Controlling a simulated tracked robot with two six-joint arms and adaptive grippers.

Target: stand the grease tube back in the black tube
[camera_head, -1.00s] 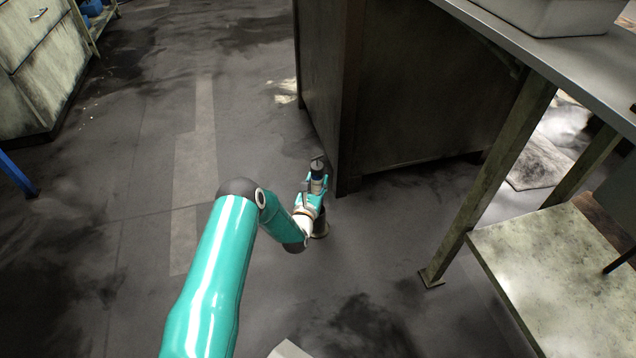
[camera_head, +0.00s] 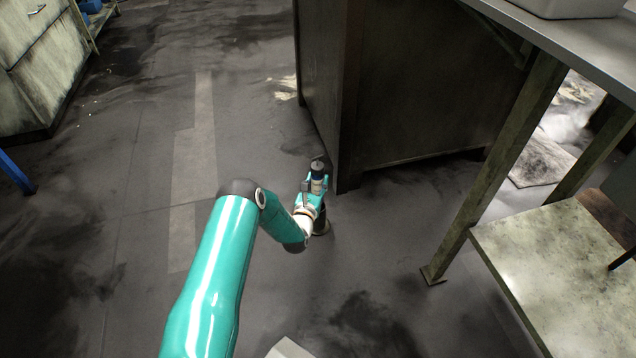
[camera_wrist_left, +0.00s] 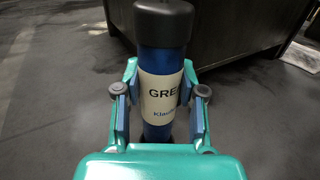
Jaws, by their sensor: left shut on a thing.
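The grease tube (camera_wrist_left: 160,60) is blue with a black cap and a cream label reading "GRE". It stands upright between the fingers of my left gripper (camera_wrist_left: 160,108), which is shut on it. In the head view the grease tube (camera_head: 317,170) shows as a small dark-topped cylinder in my left gripper (camera_head: 314,187). A dark cylinder (camera_head: 321,222), perhaps the black tube, shows low behind my wrist, mostly hidden by it. I cannot tell whether the grease tube's lower end is inside it. My right gripper is not in view.
A dark metal cabinet (camera_head: 420,90) stands right beside and behind the gripper, its corner close. A steel table (camera_head: 575,60) with a lower shelf (camera_head: 560,270) is at the right. The grey floor (camera_head: 130,230) on the left is clear.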

